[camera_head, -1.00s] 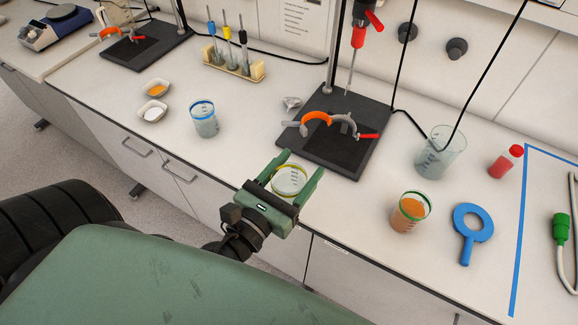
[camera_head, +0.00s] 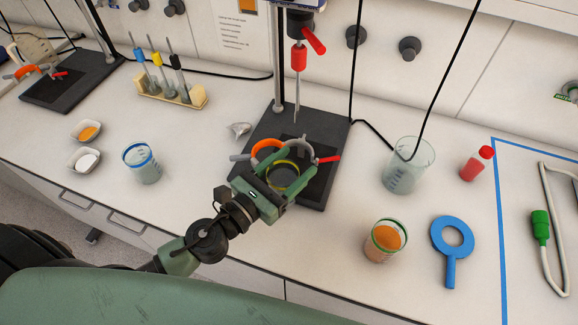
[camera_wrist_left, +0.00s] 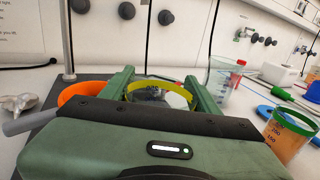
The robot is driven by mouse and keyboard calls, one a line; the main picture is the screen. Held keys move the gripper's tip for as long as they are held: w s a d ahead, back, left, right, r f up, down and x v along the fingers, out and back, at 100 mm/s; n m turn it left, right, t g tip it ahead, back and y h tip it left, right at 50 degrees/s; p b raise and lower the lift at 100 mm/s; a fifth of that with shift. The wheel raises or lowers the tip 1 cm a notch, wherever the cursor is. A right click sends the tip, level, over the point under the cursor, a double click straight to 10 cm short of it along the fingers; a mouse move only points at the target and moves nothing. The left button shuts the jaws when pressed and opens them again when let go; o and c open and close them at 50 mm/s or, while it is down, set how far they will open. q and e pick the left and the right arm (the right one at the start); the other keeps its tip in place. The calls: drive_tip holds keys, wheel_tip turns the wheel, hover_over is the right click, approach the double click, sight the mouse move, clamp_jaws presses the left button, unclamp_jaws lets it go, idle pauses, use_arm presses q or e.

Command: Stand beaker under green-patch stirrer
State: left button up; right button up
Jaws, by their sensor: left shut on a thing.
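My left gripper (camera_head: 274,182) is shut on a clear beaker with a yellow rim (camera_head: 283,168). The beaker looks upright, over the front part of a stirrer's black base (camera_head: 262,130). An orange-and-grey clamp (camera_head: 268,148) is just behind it. Whether the beaker touches the base cannot be told. The stirrer's thin shaft (camera_head: 297,95) hangs behind the beaker from a red chuck (camera_head: 299,57). No green patch shows on this stirrer; its top is cut off. In the left wrist view the beaker (camera_wrist_left: 158,88) sits between the fingers. My right gripper is not in view.
A blue-rimmed beaker (camera_head: 145,166) stands left, a green-rimmed beaker of orange liquid (camera_head: 384,242) right. A large clear beaker (camera_head: 409,168), red-capped bottle (camera_head: 476,164) and blue ring tool (camera_head: 452,240) are further right. Another stirrer base (camera_head: 75,85) is back left.

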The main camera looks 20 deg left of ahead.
use_arm(q)
drive_tip(key=shift+w+f, duration=0.1)
drive_tip(key=shift+w, duration=0.65)
drive_tip(key=shift+w+f, duration=0.15)
drive_tip(key=shift+w, duration=0.75)
drive_tip(key=shift+w+f+p, duration=0.15)
drive_tip(key=shift+w+p, duration=0.2)
drive_tip(key=shift+w, duration=1.1)
drive_tip(key=shift+w+d+f, duration=0.1)
drive_tip(key=shift+w+f, duration=0.05)
drive_tip(key=shift+w, duration=0.9)
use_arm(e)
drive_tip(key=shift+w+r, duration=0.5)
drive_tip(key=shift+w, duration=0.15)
use_arm(q)
drive_tip(key=shift+f, duration=0.25)
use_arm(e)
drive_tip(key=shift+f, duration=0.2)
use_arm(q)
drive_tip(key=o, duration=1.8)
drive_tip(key=shift+s+f, duration=0.1)
drive_tip(key=shift+f, duration=0.05)
